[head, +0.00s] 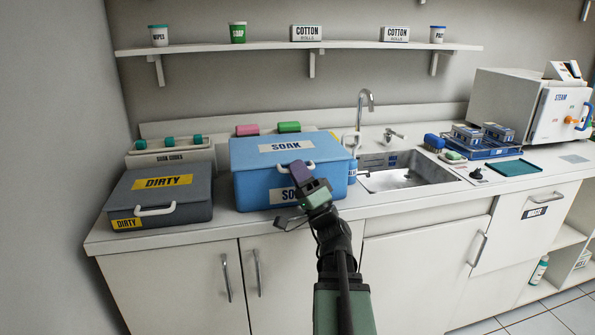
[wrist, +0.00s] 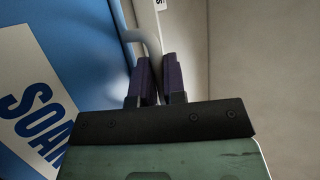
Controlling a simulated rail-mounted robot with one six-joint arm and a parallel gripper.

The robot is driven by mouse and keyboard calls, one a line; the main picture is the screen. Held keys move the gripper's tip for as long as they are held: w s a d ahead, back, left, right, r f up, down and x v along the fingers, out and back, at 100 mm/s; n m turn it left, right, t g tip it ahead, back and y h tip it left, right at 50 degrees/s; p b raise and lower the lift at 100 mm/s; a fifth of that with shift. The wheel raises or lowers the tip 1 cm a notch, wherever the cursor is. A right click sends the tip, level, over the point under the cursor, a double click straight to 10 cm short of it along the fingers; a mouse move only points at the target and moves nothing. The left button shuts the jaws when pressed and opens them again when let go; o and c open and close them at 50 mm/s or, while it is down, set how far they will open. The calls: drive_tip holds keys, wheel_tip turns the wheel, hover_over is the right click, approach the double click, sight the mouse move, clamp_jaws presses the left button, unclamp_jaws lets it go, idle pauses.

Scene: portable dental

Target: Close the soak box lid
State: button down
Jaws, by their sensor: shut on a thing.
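The soak box (head: 252,188) is blue with a white SOAK label and stands on the counter left of the sink. Its blue lid (head: 333,149) lies flat across the top and looks down on the box. A pale handle (head: 282,166) is at the front edge of the lid. My gripper (head: 300,170) is at this handle, in front of the box. In the wrist view its dark purple fingers (wrist: 155,78) are close together on the handle (wrist: 148,42). The fingers hide part of the handle.
A grey DIRTY box (head: 190,205) stands to the left, with a rack (head: 170,157) behind it. Pink (head: 247,130) and green (head: 289,127) items are behind the soak box. The sink (head: 400,178), faucet (head: 367,100) and blue tray (head: 480,150) are to the right.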

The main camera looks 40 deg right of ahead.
drive_tip(key=c, duration=1.5)
unclamp_jaws()
drive_tip(key=shift+w+f, duration=0.1)
drive_tip(key=b+v, duration=0.8)
drive_tip(key=v, duration=0.2)
drive_tip(key=shift+s+f, duration=0.25)
drive_tip(key=shift+s, duration=0.05)
drive_tip(key=shift+d, duration=0.1)
